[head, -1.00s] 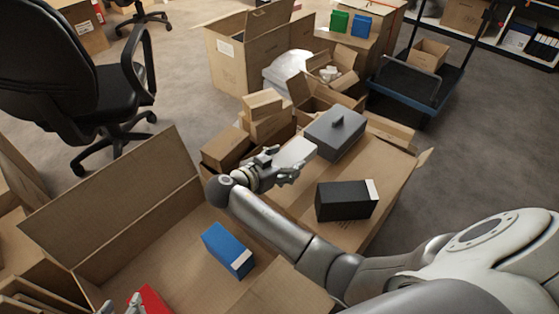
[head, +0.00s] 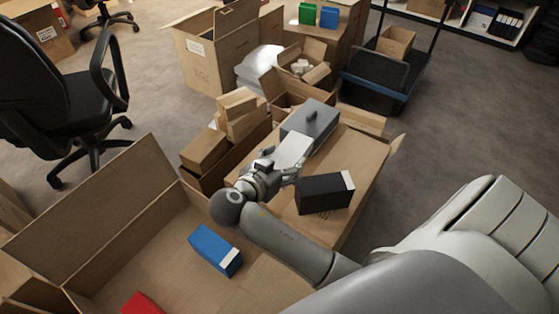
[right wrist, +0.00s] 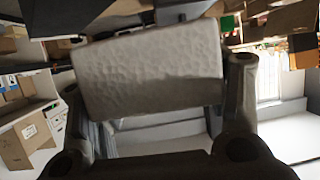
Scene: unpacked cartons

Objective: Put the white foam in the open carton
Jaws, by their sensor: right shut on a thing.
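My right gripper (head: 283,167) is shut on the white foam (head: 293,149), a pale block. It holds the foam in front of the grey box (head: 318,117), partly overlapping that box in the head view. In the right wrist view the foam (right wrist: 150,70) spans the space between the two fingers (right wrist: 158,85), its dimpled broad face toward the camera. A large open carton (head: 95,195) lies at the lower left with its flap up and a blue box (head: 215,250) inside. My left gripper is not in view.
A black box (head: 325,194) rests on the cardboard surface (head: 365,165) right of my gripper. Small cartons (head: 204,150) stand behind it. A small open carton (head: 322,50) holds white pieces. A red thing (head: 141,303) shows at the bottom edge. A blue cart (head: 378,95) stands at back right.

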